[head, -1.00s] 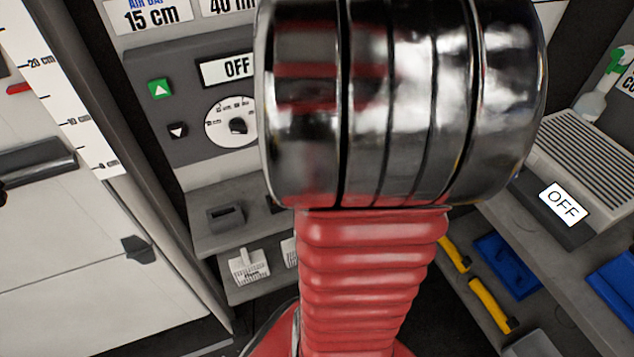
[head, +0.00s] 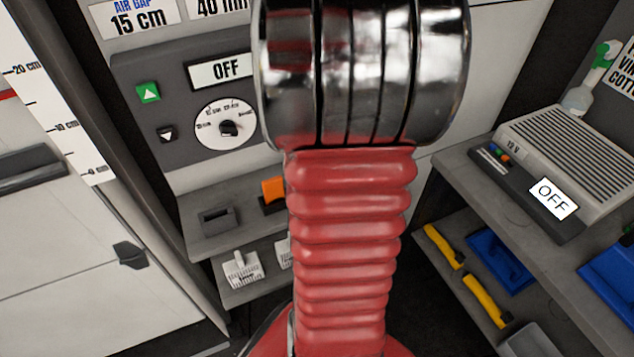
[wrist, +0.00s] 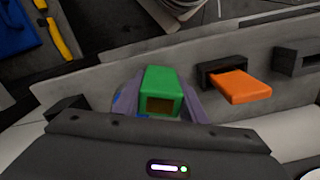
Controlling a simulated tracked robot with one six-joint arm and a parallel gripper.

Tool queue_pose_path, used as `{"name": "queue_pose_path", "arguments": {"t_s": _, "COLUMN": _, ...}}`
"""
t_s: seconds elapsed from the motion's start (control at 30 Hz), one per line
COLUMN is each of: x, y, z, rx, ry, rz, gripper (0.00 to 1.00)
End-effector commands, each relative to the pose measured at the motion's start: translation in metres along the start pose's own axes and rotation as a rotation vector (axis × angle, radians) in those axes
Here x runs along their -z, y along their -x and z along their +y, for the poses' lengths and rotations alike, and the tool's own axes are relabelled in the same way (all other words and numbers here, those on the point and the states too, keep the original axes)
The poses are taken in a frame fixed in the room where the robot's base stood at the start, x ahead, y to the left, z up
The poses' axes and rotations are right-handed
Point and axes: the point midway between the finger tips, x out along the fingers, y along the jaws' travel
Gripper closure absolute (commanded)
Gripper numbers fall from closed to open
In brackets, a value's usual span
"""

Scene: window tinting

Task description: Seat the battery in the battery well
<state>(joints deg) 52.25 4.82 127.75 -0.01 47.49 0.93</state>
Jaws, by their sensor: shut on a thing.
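In the wrist view, my gripper (wrist: 160,102) is shut on a green block (wrist: 166,80) with a brownish recessed face, which looks like the battery. Its fingers flank the block and blur into it. A dark slotted holder (wrist: 221,72) on the grey ledge has an orange block (wrist: 240,87) at its mouth. A second dark holder (wrist: 300,62), to the right, looks empty. The frames do not show which holder is the battery well. In the head view, the empty-looking holder (head: 218,220) and part of the orange block (head: 272,190) show. My arm hides the gripper there.
A control panel (head: 180,115) with an OFF display and a dial stands above the ledge. At right, a grey unit (head: 560,165) marked OFF stands above yellow tools (head: 485,300) and blue trays (head: 500,262).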

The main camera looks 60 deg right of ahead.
Motion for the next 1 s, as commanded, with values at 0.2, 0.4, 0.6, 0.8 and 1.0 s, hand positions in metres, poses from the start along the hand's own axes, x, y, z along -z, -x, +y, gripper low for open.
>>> {"name": "queue_pose_path", "arguments": {"t_s": 0.2, "x": 0.0005, "y": -0.0023, "z": 0.0, "rx": 0.0, "ry": 0.0, "rz": 0.002, "gripper": 0.98}}
{"name": "queue_pose_path", "arguments": {"t_s": 0.4, "x": 0.0005, "y": -0.0048, "z": 0.0005, "rx": 0.0, "ry": -0.001, "rz": 0.001, "gripper": 0.98}}
{"name": "queue_pose_path", "arguments": {"t_s": 0.6, "x": 0.0003, "y": -0.0045, "z": 0.0006, "rx": 0.0, "ry": -0.001, "rz": 0.001, "gripper": 0.48}}
{"name": "queue_pose_path", "arguments": {"t_s": 0.8, "x": 0.0003, "y": -0.0045, "z": 0.0006, "rx": 0.0, "ry": -0.001, "rz": 0.001, "gripper": 0.43}}
{"name": "queue_pose_path", "arguments": {"t_s": 1.0, "x": 0.0003, "y": -0.0016, "z": 0.0006, "rx": 0.0, "ry": -0.001, "rz": 0.001, "gripper": 0.43}}
